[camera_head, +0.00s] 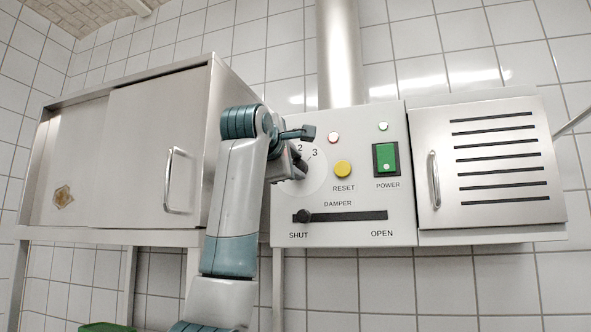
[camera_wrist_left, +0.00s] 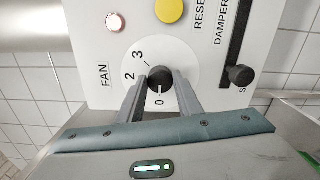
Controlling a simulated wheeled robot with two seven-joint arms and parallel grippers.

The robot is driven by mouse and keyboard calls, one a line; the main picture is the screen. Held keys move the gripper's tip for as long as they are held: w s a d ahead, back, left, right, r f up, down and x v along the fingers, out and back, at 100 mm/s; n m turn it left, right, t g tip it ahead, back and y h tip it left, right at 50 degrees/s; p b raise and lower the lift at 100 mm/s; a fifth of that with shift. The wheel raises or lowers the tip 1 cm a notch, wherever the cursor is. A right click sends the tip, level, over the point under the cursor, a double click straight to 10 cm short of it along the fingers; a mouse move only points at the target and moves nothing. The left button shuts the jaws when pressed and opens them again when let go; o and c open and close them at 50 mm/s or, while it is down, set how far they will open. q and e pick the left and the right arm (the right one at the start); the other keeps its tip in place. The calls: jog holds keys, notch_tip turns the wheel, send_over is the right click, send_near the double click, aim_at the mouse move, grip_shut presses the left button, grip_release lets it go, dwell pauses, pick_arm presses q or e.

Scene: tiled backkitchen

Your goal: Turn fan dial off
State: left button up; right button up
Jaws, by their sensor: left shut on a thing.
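The fan dial is a round black knob (camera_wrist_left: 160,78) on a pale disc marked 0, 2 and 3 in the left wrist view. A short pale mark shows on the knob's side facing the 0, but it is small. My left gripper (camera_wrist_left: 160,92) is shut on the knob, one finger on each side. In the head view my left gripper (camera_head: 299,167) is at the left side of the control panel (camera_head: 350,225). It and the arm hide the knob and part of the pale disc (camera_head: 316,176). My right gripper is not in view.
Right of the dial are a yellow reset button (camera_head: 342,169) and a green power switch (camera_head: 386,159). The damper slider (camera_head: 304,216) below stands at the SHUT end. A steel cabinet (camera_head: 150,150) is behind my arm; a slotted door (camera_head: 490,165) is at the right.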

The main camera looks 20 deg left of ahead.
pick_arm(q)
jog(key=shift+w+f, duration=0.1)
jog(key=shift+f, duration=0.15)
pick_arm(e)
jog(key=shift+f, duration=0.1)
pick_arm(q)
jog(key=o, duration=1)
jog(key=shift+o, duration=0.2)
jog(key=shift+r, duration=0.1)
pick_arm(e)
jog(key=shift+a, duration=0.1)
pick_arm(q)
jog(key=shift+s+b, duration=0.45)
jog(key=shift+s, duration=0.15)
pick_arm(e)
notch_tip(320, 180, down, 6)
jog(key=b, duration=0.6)
pick_arm(q)
jog(key=s+b, duration=0.1)
jog(key=s, duration=1.5)
jog(key=shift+s+a+b, duration=0.15)
jog(key=shift+a+b, duration=0.15)
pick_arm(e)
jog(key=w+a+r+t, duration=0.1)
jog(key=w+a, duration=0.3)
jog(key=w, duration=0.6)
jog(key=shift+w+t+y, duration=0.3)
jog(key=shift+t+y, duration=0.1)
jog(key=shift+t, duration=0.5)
